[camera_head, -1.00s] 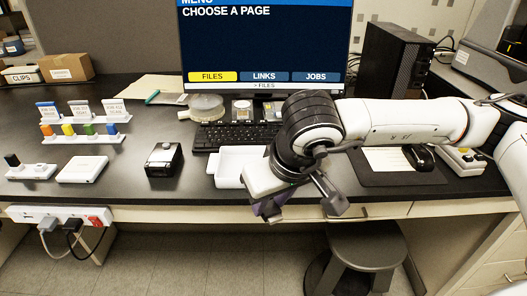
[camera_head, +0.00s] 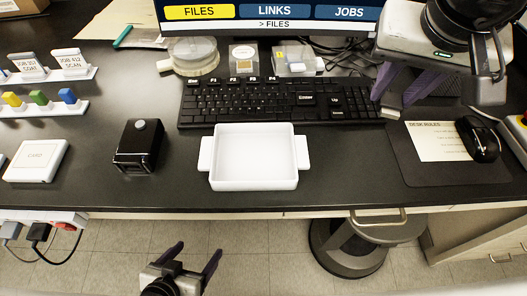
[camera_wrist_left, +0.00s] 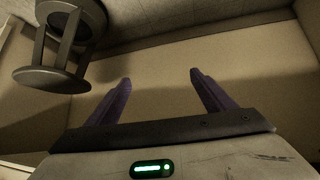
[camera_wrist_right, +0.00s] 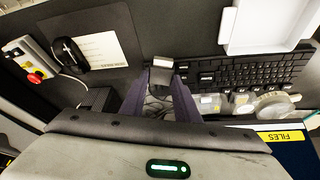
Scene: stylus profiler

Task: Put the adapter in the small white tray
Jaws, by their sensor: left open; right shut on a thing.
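The small white tray (camera_head: 253,184) stands empty on the desk in front of the keyboard. It also shows at the top of the right wrist view (camera_wrist_right: 232,28). My right gripper (camera_head: 393,101) is above the desk, right of the keyboard and tray. It is shut on a small dark piece with a silvery end, which looks like the adapter (camera_wrist_right: 161,77). In the head view only its pale end (camera_head: 390,113) shows below the fingers. My left gripper (camera_head: 196,250) is open and empty, low in front of the desk's front edge.
A black keyboard (camera_head: 270,103) lies behind the tray. A black box with a grey knob (camera_head: 139,148) stands to its left, and a mouse (camera_head: 478,139) on a dark mat to its right. A stool (camera_head: 352,243) stands below the desk. The desk between tray and mat is clear.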

